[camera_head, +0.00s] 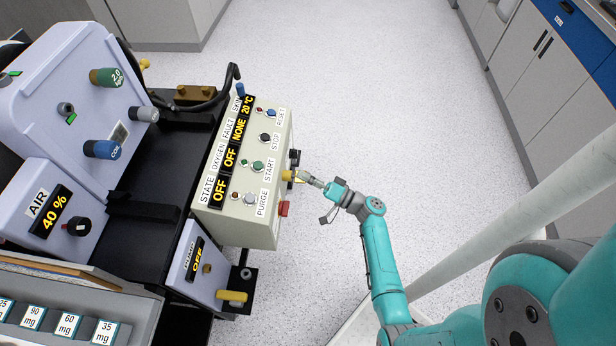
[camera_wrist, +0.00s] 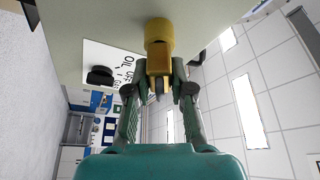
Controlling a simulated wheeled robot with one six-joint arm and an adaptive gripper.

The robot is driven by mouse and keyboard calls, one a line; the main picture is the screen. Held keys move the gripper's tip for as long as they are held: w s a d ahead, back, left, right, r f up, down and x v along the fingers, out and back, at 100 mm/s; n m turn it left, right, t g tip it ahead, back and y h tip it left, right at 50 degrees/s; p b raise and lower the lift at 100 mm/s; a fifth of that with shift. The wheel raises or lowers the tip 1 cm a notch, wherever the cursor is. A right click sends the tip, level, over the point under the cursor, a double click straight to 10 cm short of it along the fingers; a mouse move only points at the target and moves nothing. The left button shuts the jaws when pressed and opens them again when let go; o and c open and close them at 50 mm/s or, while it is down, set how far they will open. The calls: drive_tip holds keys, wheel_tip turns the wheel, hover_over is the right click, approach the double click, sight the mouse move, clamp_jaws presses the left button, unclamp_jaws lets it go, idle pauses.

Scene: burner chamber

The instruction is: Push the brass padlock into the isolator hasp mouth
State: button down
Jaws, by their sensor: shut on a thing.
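A brass-coloured block (camera_wrist: 158,64), which looks like the padlock, sits between the fingertips of my gripper (camera_wrist: 159,88) in the wrist view. My gripper is shut on it. A yellow round piece (camera_wrist: 160,32) on the cream panel stands right against the block's far end; it may be the hasp. I cannot tell whether the two touch or overlap. In the head view my gripper (camera_head: 308,179) is at the right side of the cream control box (camera_head: 240,228), by a small yellow piece (camera_head: 287,175). The hasp mouth is not clearly visible.
A red knob (camera_head: 284,208) and a black fitting (camera_head: 294,157) stick out of the same box side, close to my gripper. A yellow handle (camera_head: 232,296) is lower down by the pump unit. The floor (camera_head: 380,90) right of the box is clear.

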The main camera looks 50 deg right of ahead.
drive_tip(key=shift+w+a, duration=0.25)
drive_tip(key=shift+w, duration=0.05)
drive_tip(key=c, duration=0.9)
unclamp_jaws()
drive_tip(key=shift+c, duration=0.2)
drive_tip(key=v, duration=1.2)
